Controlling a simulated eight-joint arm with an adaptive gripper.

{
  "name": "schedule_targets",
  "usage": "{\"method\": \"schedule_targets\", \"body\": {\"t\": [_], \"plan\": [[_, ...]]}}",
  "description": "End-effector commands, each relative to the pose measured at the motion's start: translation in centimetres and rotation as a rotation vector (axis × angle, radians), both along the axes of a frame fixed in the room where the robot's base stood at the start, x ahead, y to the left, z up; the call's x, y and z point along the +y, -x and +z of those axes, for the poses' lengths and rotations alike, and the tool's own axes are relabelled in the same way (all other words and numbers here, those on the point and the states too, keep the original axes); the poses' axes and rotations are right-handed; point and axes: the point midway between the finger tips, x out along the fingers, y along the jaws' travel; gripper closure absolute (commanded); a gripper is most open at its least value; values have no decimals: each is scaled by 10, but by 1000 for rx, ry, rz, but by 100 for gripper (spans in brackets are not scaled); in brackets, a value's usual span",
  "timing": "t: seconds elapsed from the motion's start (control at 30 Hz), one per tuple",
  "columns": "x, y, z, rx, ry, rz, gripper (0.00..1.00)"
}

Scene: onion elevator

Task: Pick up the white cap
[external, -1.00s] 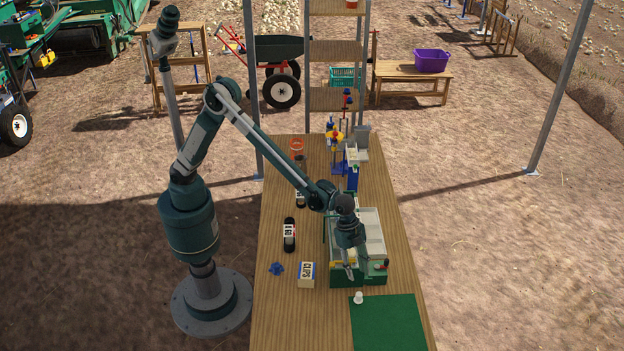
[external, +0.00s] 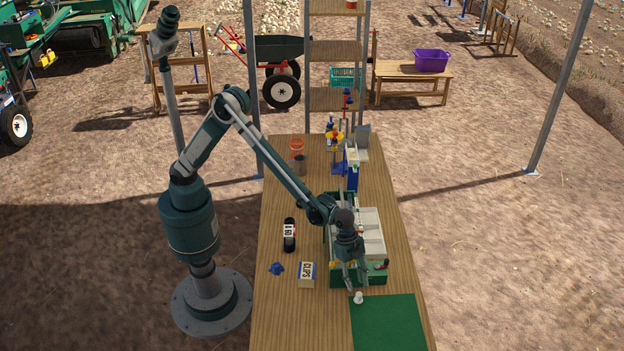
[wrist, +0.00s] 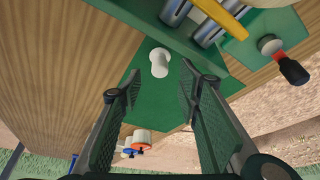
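The white cap (external: 358,297) stands on the back-left corner of the green mat (external: 388,325). In the wrist view the cap (wrist: 159,62) shows as a short white round piece on the green surface. My gripper (external: 356,285) hangs just behind and above the cap. In the wrist view its two fingers (wrist: 160,80) are spread apart with nothing between them. The cap appears beyond the fingertips, roughly in line with the gap. I cannot tell the exact height left between fingertips and cap.
The green machine (external: 373,278) with grey trays stands right behind the cap, with a red-and-black knob (wrist: 284,62) on its side. A CLIPS box (external: 306,274), a blue piece (external: 277,268) and a black bottle (external: 289,236) are to the left. The mat's front is clear.

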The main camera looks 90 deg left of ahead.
Motion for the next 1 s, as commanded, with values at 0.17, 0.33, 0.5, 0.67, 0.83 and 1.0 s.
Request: {"method": "schedule_targets", "body": {"t": [0.17,0.33,0.5,0.67,0.83,1.0], "plan": [[-5,-3,-12,0,0,0,66],[-6,-3,-15,0,0,0,66],[-5,-3,-15,0,0,0,66],[-6,-4,-17,0,0,0,66],[-11,-6,-27,0,0,0,66],[-17,-10,-43,0,0,0,66]]}}
